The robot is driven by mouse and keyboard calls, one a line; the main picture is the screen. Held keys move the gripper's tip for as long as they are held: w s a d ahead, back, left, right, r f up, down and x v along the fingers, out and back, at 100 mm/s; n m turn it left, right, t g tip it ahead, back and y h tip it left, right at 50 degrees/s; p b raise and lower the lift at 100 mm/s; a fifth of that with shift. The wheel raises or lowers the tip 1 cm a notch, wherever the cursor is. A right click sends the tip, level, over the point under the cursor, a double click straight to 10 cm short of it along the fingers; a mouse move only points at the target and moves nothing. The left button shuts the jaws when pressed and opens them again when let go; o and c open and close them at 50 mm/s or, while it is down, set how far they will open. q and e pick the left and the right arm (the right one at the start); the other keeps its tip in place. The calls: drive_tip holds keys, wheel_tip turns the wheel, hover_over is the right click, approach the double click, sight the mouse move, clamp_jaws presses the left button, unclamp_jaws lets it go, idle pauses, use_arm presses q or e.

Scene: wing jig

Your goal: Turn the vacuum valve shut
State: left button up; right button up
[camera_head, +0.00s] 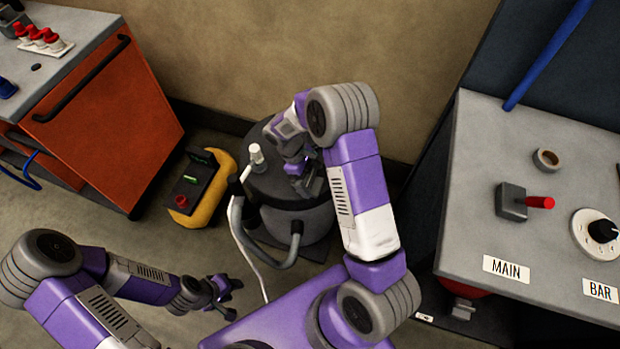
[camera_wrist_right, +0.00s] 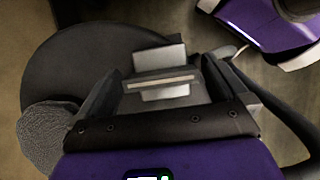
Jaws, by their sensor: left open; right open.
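A dark round canister with a grey body (camera_head: 303,222) stands on the floor by the wall. A short white fitting (camera_head: 256,153) rises from its lid. On the grey bench at right, a dark block with a red lever (camera_head: 538,203) sits above a MAIN label; the lever points right. I cannot tell which part is the vacuum valve. My right gripper (camera_head: 311,182) is open over the canister lid. In the right wrist view (camera_wrist_right: 160,80), a pale block (camera_wrist_right: 160,55) shows between its fingers; contact is unclear. My left gripper (camera_head: 226,290) is open and empty, low at left of centre.
A grey hose (camera_head: 283,262) and white cable loop beside the canister. A yellow and black box (camera_head: 203,188) stands left of it. An orange cabinet (camera_head: 110,125) is at left. A tape roll (camera_head: 546,159) and dial (camera_head: 598,233) sit on the bench.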

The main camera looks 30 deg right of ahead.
drive_tip(key=shift+d+f, duration=0.1)
drive_tip(key=shift+f, duration=0.1)
drive_tip(key=shift+c, duration=0.2)
drive_tip(key=c, duration=0.8)
